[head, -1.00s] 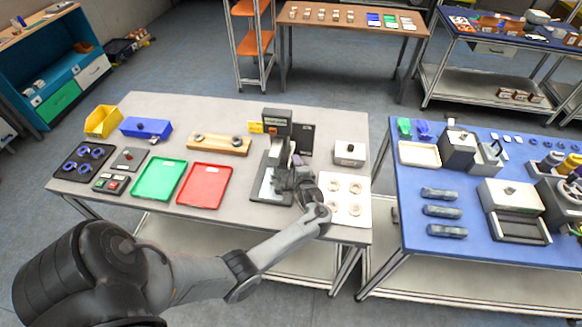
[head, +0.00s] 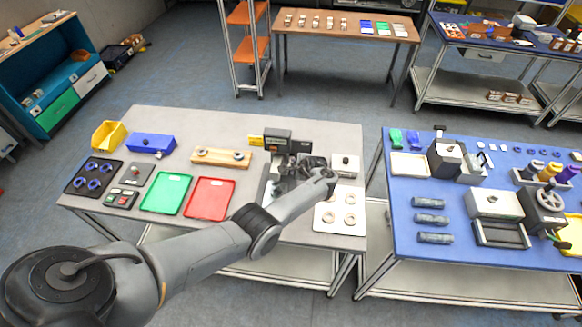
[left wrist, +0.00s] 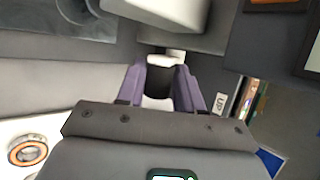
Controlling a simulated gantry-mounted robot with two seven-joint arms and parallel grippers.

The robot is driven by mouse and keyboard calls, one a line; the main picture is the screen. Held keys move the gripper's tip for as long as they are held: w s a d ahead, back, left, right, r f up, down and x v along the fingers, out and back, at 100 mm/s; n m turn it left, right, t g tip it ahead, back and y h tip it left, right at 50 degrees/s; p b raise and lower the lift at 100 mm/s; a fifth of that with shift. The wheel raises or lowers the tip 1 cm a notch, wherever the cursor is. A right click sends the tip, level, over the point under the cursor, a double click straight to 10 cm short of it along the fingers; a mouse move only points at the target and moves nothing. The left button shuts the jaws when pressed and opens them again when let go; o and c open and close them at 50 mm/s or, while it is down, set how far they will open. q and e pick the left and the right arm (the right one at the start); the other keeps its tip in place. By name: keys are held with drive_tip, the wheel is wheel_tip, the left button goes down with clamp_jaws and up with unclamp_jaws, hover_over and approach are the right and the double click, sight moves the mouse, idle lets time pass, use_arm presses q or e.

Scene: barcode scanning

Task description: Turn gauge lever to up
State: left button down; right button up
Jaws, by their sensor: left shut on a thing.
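The gauge (head: 277,140) is a dark instrument with a small display, standing on the grey table behind a pale base plate. My left gripper (head: 292,164) is at the gauge's stand, just below the display, and partly covers it. In the left wrist view my purple fingers (left wrist: 160,78) are closed around a small lever part. A pale end of the lever (left wrist: 175,55) shows just past the fingertips; the rest is mostly hidden. A small "UP" label (left wrist: 220,103) is right of the fingers. My right gripper is not in view.
A white mat with several rings (head: 338,222) and a grey box (head: 345,164) are right of the gauge. A red tray (head: 209,198), a green tray (head: 166,193) and a wooden block (head: 221,157) are to its left. A blue table (head: 400,260) stands farther right.

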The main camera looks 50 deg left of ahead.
use_arm(q)
drive_tip(key=shift+s+f, duration=0.15)
drive_tip(key=shift+f, duration=0.1)
drive_tip(key=c, duration=0.9)
unclamp_jaws()
drive_tip(key=shift+r, duration=0.1)
drive_tip(key=shift+r, duration=0.15)
drive_tip(key=shift+d+r+p, duration=0.2)
drive_tip(key=shift+p, duration=0.1)
drive_tip(key=shift+p+v, duration=1.75)
drive_tip(key=shift+v, duration=3.25)
